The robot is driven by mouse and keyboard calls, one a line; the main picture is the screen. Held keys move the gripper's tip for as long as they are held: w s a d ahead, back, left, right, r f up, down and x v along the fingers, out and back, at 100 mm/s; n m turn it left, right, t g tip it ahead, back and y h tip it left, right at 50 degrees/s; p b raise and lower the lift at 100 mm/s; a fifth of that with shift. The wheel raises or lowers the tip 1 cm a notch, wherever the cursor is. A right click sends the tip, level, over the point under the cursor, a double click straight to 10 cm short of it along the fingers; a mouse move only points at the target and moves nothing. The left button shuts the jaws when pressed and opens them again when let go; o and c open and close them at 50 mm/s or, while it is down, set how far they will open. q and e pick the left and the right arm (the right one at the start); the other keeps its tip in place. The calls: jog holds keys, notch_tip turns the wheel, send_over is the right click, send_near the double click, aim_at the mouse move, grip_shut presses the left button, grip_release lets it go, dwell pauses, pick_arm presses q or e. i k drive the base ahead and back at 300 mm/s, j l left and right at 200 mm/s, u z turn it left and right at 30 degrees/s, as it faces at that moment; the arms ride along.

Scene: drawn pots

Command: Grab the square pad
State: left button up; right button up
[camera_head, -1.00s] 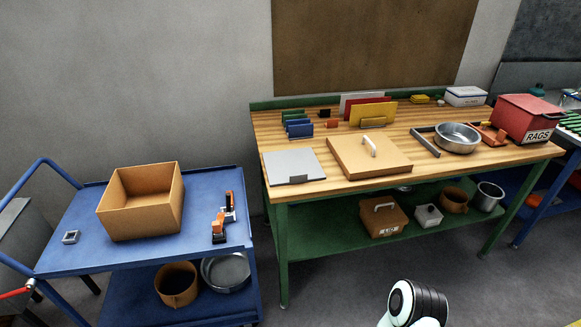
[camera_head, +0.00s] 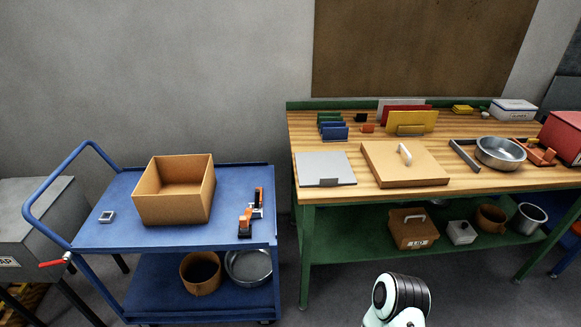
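I cannot tell for sure which thing is the square pad. A small grey square piece with a pale middle (camera_head: 107,216) lies on the left part of the blue cart's top, left of an open cardboard box (camera_head: 172,205). A flat grey square sheet (camera_head: 323,165) with a dark tab at its front edge lies on the wooden bench top. A larger tan square board with a pale handle (camera_head: 390,172) lies beside it on the right. Neither gripper is in view; only a black and white part of my arm shows at the bottom.
The blue cart (camera_head: 108,238) also carries an orange and black tool (camera_head: 246,222). The green bench (camera_head: 305,235) stands to its right, with a metal pan (camera_head: 500,150) and upright coloured panels. A grey cabinet (camera_head: 30,200) stands at far left. Floor shows between cart and bench.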

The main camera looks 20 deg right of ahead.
aim_at(317, 169)
jog(key=l+u, duration=1.05)
jog(key=l, duration=0.25)
jog(key=k+l+u, duration=0.1)
jog(key=l, duration=0.25)
jog(key=k+l+u, duration=0.15)
jog(key=l, duration=0.2)
jog(key=k+l, duration=0.1)
jog(key=l, duration=0.25)
jog(key=k+l, duration=0.1)
jog(key=l, duration=0.25)
jog(key=k+l, duration=0.1)
jog(key=l, duration=0.3)
jog(key=u, duration=0.05)
